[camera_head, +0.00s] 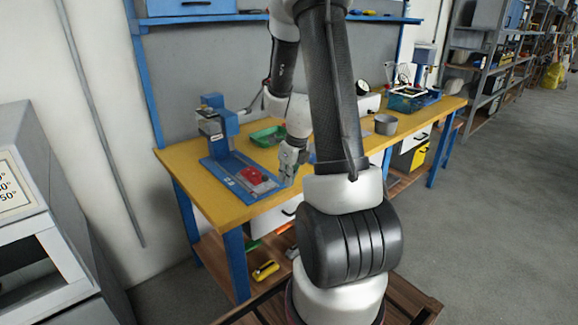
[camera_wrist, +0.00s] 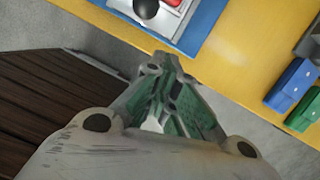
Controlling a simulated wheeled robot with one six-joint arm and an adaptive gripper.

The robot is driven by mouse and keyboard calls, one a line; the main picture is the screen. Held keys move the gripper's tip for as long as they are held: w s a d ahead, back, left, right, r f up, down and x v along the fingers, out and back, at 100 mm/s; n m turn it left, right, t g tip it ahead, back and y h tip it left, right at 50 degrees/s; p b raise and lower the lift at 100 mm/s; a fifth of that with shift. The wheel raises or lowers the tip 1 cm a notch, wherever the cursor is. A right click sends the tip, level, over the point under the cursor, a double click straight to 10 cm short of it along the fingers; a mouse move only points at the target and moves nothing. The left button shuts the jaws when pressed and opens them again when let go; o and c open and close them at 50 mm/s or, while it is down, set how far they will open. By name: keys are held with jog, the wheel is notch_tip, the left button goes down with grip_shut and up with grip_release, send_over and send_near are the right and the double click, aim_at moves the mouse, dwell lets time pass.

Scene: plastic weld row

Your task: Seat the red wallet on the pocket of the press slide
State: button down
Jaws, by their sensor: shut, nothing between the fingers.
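The red wallet (camera_head: 252,175) lies on the light slide (camera_head: 266,187) of the blue press (camera_head: 220,175), at the front of the yellow bench. In the wrist view a sliver of red (camera_wrist: 173,3) shows at the top edge, beside the black knob of the slide (camera_wrist: 146,8). Whether the wallet sits fully in the pocket, I cannot tell. My gripper (camera_head: 288,177) hangs just right of the press slide, apart from the wallet. In the wrist view its green-padded fingers (camera_wrist: 163,66) are shut and empty, near the bench edge.
A green tray (camera_head: 268,136) stands behind on the yellow bench (camera_head: 190,172). A grey pot (camera_head: 386,125) and other equipment stand further right. Bare bench lies between press and blue blocks.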

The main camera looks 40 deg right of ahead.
aim_at(272, 183)
jog(key=w+f, duration=0.2)
jog(key=w, duration=0.1)
jog(key=shift+a, duration=0.4)
jog(key=shift+w+a, duration=0.1)
jog(key=shift+w, duration=0.6)
jog(key=shift+w+a, duration=0.2)
jog(key=shift+w, duration=0.55)
jog(key=shift+s, duration=0.15)
